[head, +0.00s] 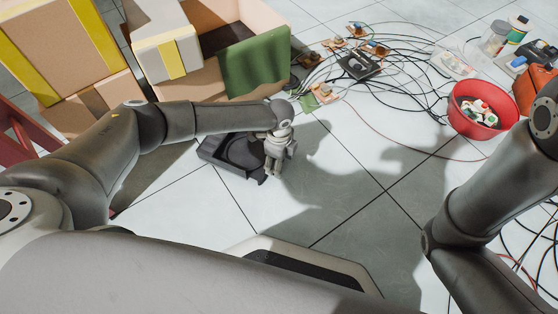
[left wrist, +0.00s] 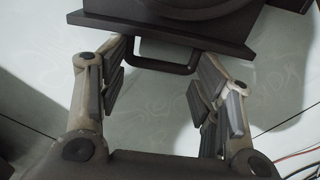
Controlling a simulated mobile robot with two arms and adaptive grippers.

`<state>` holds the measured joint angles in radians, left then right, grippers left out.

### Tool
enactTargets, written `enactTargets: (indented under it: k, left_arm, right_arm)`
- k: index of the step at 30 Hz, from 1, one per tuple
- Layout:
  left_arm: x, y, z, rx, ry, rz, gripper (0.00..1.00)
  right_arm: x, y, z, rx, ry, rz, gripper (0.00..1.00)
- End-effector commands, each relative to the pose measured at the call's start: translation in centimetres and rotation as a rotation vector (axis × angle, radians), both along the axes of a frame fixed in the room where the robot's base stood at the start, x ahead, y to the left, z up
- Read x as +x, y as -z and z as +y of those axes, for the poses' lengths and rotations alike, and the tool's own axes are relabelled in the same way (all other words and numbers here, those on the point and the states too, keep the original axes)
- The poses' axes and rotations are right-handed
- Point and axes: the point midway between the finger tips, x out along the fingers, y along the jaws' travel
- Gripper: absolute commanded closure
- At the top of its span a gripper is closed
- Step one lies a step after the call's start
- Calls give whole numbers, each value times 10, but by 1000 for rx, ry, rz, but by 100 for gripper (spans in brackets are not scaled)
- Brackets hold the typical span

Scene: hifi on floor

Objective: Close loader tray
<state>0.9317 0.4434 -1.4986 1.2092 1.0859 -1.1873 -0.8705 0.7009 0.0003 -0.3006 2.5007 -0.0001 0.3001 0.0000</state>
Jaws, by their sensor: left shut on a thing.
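The hifi (head: 210,147) is a dark box on the floor in the head view. Its loader tray (head: 240,150) has a round recess and sticks out toward my left gripper (head: 275,168). In the left wrist view the tray's flat front panel (left wrist: 165,28) is at the top, with part of the round recess (left wrist: 190,8) behind it. A dark U-shaped handle (left wrist: 165,69) juts from the panel.
Cardboard boxes (head: 75,48) and an open box with a green flap (head: 255,66) stand behind the hifi. Cables and small circuit boards (head: 358,64) lie at the back. A red bowl (head: 482,120) is at the right. The tiled floor right of the hifi is clear.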

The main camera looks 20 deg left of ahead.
Motion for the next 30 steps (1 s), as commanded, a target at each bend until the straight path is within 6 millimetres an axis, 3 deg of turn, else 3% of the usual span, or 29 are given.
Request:
enactTargets:
  k: [4,16,24,30]
  left_arm:
    - [0,3,1,1,2,-5,100]
    - [-2,5,3,4,0,1,100]
    - [2,2,34,5,-3,4,100]
    - [4,5,42,6,1,-1,100]
  right_arm:
    - [0,1,0,0,0,0,23]
    - [1,0,0,0,0,2,23]
    - [1,-21,0,0,1,3,23]
    - [1,-23,0,0,1,2,23]
